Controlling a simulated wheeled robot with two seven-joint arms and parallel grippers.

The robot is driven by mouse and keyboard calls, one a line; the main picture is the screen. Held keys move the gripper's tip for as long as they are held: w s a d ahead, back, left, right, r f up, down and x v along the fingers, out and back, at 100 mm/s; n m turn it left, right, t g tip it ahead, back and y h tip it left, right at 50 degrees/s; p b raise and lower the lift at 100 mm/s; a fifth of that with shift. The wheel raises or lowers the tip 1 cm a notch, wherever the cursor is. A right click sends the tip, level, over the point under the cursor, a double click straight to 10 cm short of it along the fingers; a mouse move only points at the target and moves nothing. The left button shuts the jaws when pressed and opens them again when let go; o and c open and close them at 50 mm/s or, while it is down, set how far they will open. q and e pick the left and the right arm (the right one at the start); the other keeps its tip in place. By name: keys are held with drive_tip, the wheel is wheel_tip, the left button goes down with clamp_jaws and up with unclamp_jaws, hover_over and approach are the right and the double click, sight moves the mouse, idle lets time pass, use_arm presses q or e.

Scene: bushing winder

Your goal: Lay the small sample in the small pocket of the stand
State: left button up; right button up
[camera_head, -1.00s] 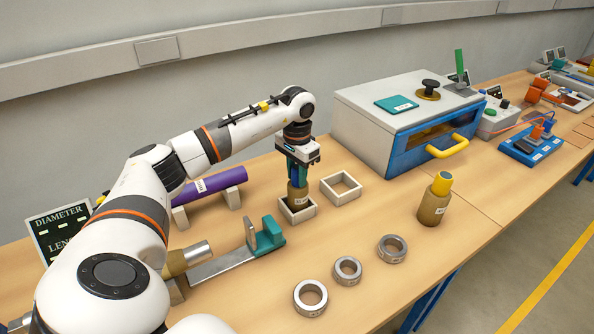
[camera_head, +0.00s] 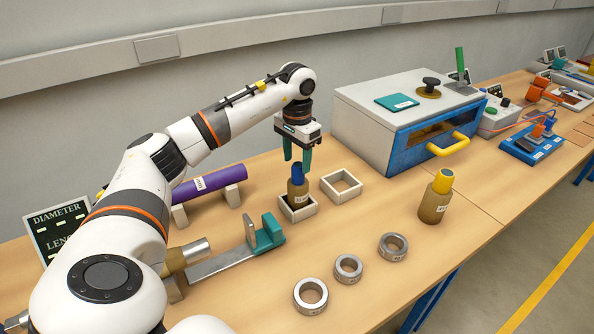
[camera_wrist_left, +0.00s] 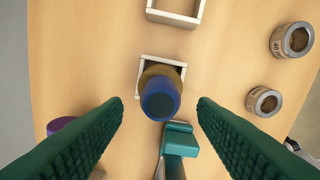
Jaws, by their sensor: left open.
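A small sample (camera_head: 298,189), a brown cylinder with a blue top and a white label, stands upright in the nearer square pocket (camera_head: 312,209) of the stand. It also shows from above in the left wrist view (camera_wrist_left: 160,98), with the pocket's rim (camera_wrist_left: 181,67) around it. My left gripper (camera_head: 297,168) is open and empty just above the sample, its green fingers clear of it on both sides. A second, empty square pocket (camera_head: 358,190) lies just to the right. A larger brown sample with a yellow top (camera_head: 435,199) stands on the table. My right gripper is not in view.
Three metal rings (camera_head: 348,268) lie at the table's front. A teal and grey measuring slide (camera_head: 266,236) is left of them, and a purple roll (camera_head: 208,184) lies on supports behind it. A blue-fronted oven (camera_head: 430,140) stands at the back right.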

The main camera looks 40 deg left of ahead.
use_arm(q)
wheel_tip(320, 180, up, 7)
drive_tip(key=shift+r+b, duration=0.2)
drive_tip(key=shift+b, duration=0.2)
drive_tip(key=shift+r, duration=0.25)
idle(1.0)
